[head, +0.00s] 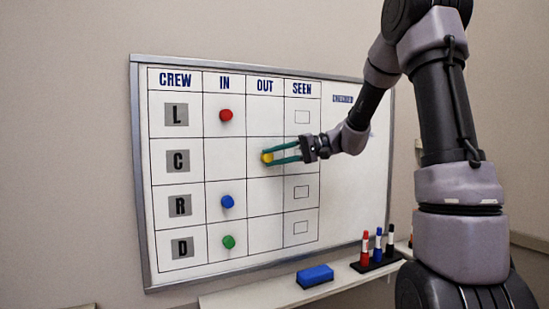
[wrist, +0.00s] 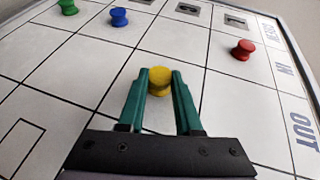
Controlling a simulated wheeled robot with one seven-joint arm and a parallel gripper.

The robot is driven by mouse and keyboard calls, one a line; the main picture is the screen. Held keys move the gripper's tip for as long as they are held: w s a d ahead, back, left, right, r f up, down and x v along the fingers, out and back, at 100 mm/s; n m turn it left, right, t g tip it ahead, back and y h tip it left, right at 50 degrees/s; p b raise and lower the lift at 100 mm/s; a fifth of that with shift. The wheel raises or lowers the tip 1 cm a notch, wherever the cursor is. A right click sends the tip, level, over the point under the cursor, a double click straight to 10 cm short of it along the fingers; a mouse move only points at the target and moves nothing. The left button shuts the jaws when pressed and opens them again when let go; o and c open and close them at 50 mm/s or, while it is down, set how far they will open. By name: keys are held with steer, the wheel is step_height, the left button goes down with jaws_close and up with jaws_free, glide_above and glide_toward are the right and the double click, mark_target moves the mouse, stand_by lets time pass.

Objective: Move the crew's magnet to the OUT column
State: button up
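The yellow magnet (head: 267,157) is in the C row, within the OUT column of the whiteboard (head: 225,265), near that cell's middle. In the wrist view my gripper (wrist: 160,76) appears closed against the magnet's sides. I cannot tell whether the magnet rests flat on the board.
A red magnet (head: 226,115), a blue magnet (head: 227,202) and a green magnet (head: 229,241) sit in the IN column in rows L, R and D. Below, a ledge (head: 240,297) holds a blue eraser (head: 315,276) and a marker stand (head: 376,264). The other OUT cells are empty.

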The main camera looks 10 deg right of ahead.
steer(key=o, duration=0.5)
steer(key=v, duration=1)
steer(key=s+a+f+m+h, duration=0.1)
steer(key=s+h, duration=0.3)
steer(key=s, duration=0.3)
steer(key=s+a+f+h, duration=0.2)
steer(key=s+h, duration=0.1)
steer(key=s, duration=0.4)
steer(key=s+d+m+t+h, duration=0.1)
steer(key=s+d+h, duration=0.1)
steer(key=s+d+t+h, duration=0.2)
steer(key=s, duration=0.1)
steer(key=s+d+m+t+h, duration=0.1)
steer(key=s+h, duration=0.1)
steer(key=s, duration=0.1)
steer(key=shift+s+d+f+m+t, duration=0.2)
steer(key=shift+d+m+t, duration=0.1)
steer(key=shift+d, duration=0.1)
